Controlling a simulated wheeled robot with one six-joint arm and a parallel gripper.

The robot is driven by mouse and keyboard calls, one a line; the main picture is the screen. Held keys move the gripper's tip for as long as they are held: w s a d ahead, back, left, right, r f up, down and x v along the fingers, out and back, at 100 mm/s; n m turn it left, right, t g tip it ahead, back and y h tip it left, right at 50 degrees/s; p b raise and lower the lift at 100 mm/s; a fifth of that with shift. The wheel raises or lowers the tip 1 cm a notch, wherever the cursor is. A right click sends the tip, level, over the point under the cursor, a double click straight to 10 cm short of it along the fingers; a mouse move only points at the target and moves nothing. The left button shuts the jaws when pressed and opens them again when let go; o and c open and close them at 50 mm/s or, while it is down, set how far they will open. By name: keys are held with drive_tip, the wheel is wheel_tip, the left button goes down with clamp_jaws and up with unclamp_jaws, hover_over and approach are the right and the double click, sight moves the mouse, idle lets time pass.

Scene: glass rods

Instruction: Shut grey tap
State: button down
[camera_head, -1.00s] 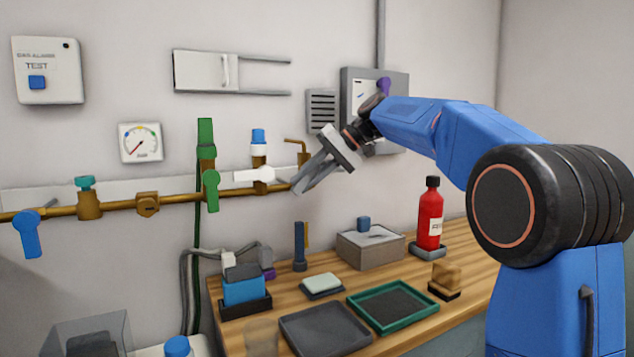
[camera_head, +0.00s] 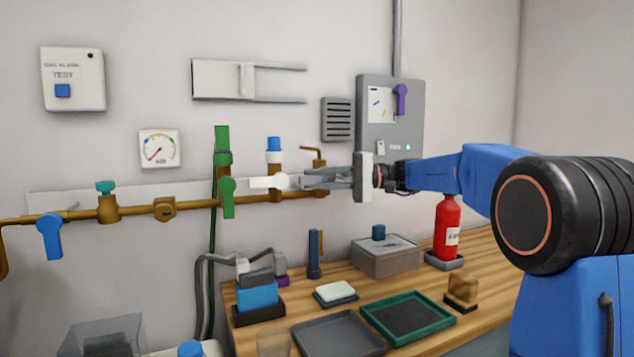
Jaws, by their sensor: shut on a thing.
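The grey tap is on the brass pipe right of the white tap; its brass body and bent spout (camera_head: 318,158) show above my gripper. Its grey handle is mostly hidden by my fingers and hard to tell apart from them. My gripper (camera_head: 304,182) points left, level with the pipe, and is shut on what looks like that handle. The white tap's handle (camera_head: 268,182) lies level, just left of my fingertips; I cannot tell if they touch.
A green tap (camera_head: 227,195) and a blue tap handle (camera_head: 50,237) hang down further left. A grey panel (camera_head: 378,105) with a purple handle (camera_head: 401,97) is above my wrist. Trays, a grey box (camera_head: 385,256) and a red bottle (camera_head: 447,228) stand on the bench below.

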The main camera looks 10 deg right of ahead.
drive_tip(key=shift+y, duration=0.3)
drive_tip(key=c, duration=1.6)
unclamp_jaws()
drive_tip(key=shift+d, duration=0.15)
drive_tip(key=d, duration=0.5)
drive_tip(key=s+d, duration=0.1)
drive_tip(key=d, duration=1.1)
drive_tip(key=shift+s+f, duration=0.1)
drive_tip(key=shift+s, duration=0.05)
